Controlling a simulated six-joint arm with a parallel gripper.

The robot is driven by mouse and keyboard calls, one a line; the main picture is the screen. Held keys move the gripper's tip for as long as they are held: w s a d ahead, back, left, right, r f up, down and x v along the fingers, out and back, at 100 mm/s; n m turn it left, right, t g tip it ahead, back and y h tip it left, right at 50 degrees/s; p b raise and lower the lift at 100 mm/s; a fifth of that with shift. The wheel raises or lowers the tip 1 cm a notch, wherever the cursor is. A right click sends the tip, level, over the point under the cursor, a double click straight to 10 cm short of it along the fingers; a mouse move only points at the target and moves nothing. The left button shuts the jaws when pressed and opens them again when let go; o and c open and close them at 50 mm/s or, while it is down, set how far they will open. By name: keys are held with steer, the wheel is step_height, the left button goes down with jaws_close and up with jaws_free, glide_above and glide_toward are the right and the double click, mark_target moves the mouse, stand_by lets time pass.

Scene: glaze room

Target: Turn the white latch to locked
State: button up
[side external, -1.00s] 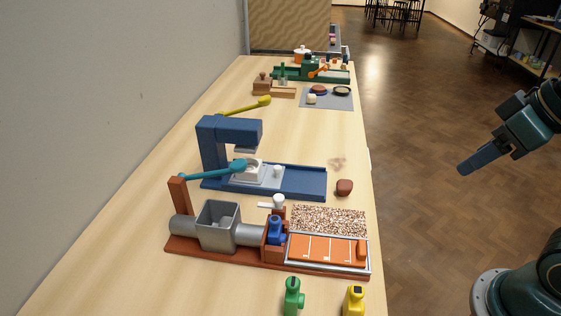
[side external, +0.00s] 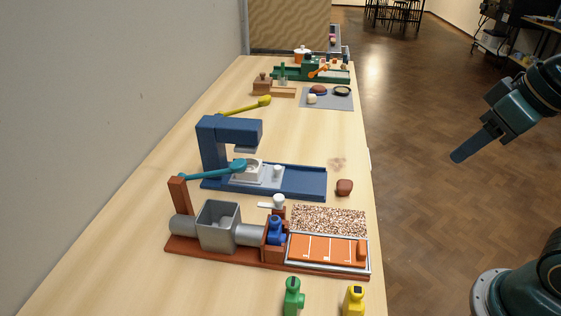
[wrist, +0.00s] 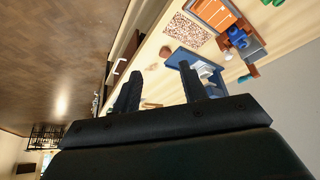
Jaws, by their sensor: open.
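A white piece (side external: 278,201) with a round knob and a flat bar to its left stands at the back of the brown-based machine (side external: 200,250), beside its upright brown block; it looks like the latch. Its setting is too small to tell. A smaller white knob (side external: 277,171) stands on the pale slide of the blue press (side external: 300,183). My gripper (side external: 457,157) is off the table to the right, above the floor, well apart from both. In the wrist view, my gripper (wrist: 161,70) has its two fingers apart with nothing between them.
Green (side external: 292,296) and yellow (side external: 354,300) bottle-shaped pieces stand at the near edge. A teal-handled lever (side external: 215,170) reaches across the blue press. A reddish-brown lump (side external: 344,187) lies near the right edge. A grey mat (side external: 327,98) lies farther back. Open floor lies right of the table.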

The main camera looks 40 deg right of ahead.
steer(key=w+a+r+g, duration=0.2)
steer(key=w+a+r, duration=0.15)
steer(key=w, duration=0.35)
steer(key=g, duration=0.3)
glide_above(279, 196)
step_height(279, 196, down, 5)
steer(key=shift+a, duration=0.1)
steer(key=shift+f, duration=0.15)
step_height(279, 196, down, 14)
steer(key=shift+r, duration=0.25)
jaws_close()
